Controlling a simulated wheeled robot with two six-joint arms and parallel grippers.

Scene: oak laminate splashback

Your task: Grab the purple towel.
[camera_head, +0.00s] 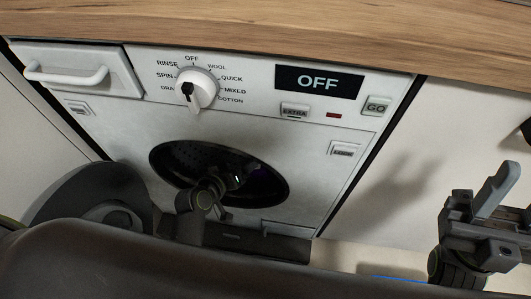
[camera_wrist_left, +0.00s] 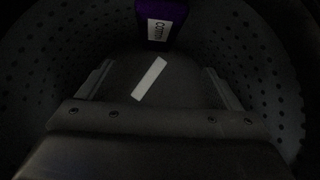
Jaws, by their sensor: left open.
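The purple towel (camera_wrist_left: 165,10) shows at the top middle of the left wrist view, inside the dark drum, with a white label on its front. In the head view only a faint purple tint shows in the drum opening. My left gripper (camera_wrist_left: 158,82) is inside the drum, open and empty, with its two fingers apart. The towel lies ahead of the fingertips, apart from them. In the head view my left arm reaches into the round opening. My right gripper (camera_head: 492,205) is at the right edge of the head view, outside the machine; its jaws are not clear.
The white washing machine (camera_head: 110,125) has a knob (camera_head: 197,90), a display (camera_head: 318,82) reading OFF, and a drawer handle (camera_head: 65,74). Its round door (camera_head: 95,200) stands open at the left. The perforated drum wall (camera_wrist_left: 275,75) surrounds my left gripper. A wooden worktop (camera_head: 300,30) runs above.

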